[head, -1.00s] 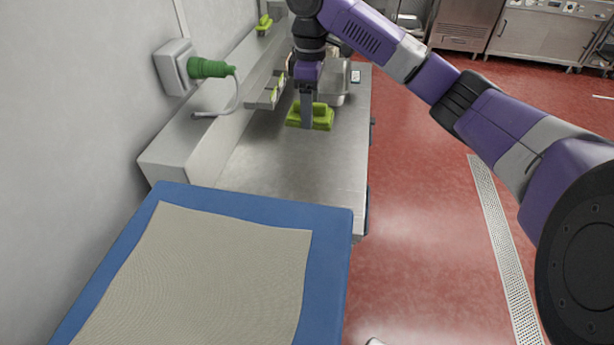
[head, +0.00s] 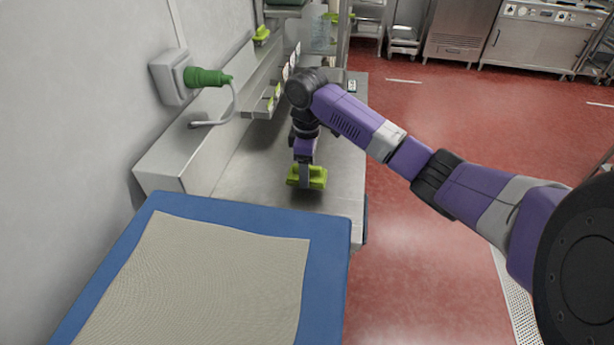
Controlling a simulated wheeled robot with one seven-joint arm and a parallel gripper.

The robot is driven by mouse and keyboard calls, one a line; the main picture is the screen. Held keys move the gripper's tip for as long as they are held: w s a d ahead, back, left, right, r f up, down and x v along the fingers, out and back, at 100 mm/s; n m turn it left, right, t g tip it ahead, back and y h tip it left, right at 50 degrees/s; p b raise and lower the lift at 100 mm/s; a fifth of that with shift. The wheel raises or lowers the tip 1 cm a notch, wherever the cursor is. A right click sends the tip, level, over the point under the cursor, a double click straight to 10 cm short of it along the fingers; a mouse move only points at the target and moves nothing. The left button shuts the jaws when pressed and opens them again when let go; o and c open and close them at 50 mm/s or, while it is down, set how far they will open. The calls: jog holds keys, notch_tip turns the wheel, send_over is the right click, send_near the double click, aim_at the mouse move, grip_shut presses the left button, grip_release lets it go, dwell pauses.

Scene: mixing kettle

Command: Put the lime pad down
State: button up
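The lime pad (head: 318,178) is a bright yellow-green block with a raised grip part, over the near half of the steel counter (head: 268,184). My gripper (head: 304,174) points down at the pad, with its grey fingers on the pad's raised part. It looks shut on the pad, which has travelled with it. The pad looks level. I cannot tell whether its underside touches the counter or hangs just above it.
A blue-edged table with a beige mat (head: 205,275) stands in front of the counter. A wall ledge with a green plug (head: 207,77) runs along the left. Another lime item (head: 261,35) sits on the ledge farther back. Bare counter surrounds the pad.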

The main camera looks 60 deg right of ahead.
jog(key=shift+f, duration=1.4)
jog(key=shift+f, duration=0.1)
jog(key=o, duration=1.2)
notch_tip(320, 180, up, 12)
jog(key=shift+r, duration=0.15)
